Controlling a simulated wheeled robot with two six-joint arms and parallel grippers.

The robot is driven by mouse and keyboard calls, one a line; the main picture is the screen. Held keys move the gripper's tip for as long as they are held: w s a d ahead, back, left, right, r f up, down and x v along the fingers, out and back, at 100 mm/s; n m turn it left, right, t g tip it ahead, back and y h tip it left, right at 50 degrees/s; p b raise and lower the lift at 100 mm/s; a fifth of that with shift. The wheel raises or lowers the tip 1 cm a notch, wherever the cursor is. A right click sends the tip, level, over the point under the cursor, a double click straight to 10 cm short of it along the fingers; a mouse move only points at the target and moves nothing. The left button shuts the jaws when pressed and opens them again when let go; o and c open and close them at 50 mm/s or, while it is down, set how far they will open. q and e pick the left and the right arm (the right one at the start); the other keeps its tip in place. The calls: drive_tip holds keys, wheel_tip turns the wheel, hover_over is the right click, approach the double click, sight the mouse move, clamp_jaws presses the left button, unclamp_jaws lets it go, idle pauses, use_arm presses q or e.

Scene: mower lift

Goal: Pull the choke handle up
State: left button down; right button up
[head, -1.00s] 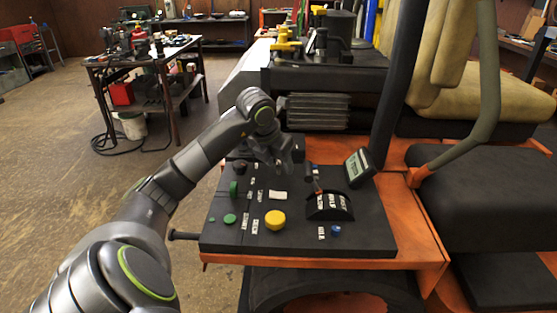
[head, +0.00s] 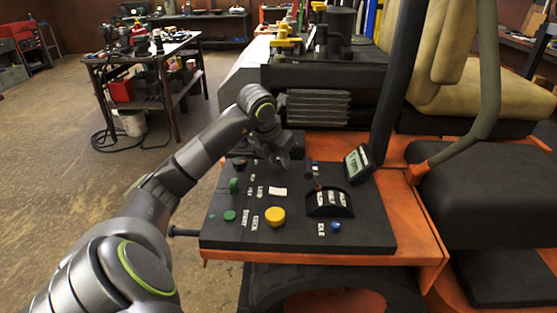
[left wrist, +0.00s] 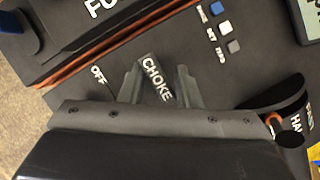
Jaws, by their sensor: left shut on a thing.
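The choke handle (left wrist: 156,79) is a dark piece with white CHOKE lettering in the left wrist view. It lies between the two fingers of my left gripper (left wrist: 160,86), which is shut on it. In the head view my left gripper (head: 286,163) is low over the back of the dark control panel (head: 225,200). The gripper and wrist hide the handle there. How far up the handle stands is not clear. My right gripper is not in view.
A dark lever housing (head: 329,203), a yellow knob (head: 275,217), green knobs and a small display (head: 357,165) are on the panel. The dark post (head: 398,85) and seat (head: 495,180) stand to the right. Open floor lies to the left.

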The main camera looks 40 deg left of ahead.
use_arm(q)
drive_tip(key=shift+w+r, duration=0.1)
drive_tip(key=shift+r, duration=1)
drive_tip(key=c, duration=1.1)
unclamp_jaws()
drive_tip(key=v, duration=1.7)
drive_tip(key=shift+s+r, duration=0.2)
drive_tip(key=shift+s, duration=0.05)
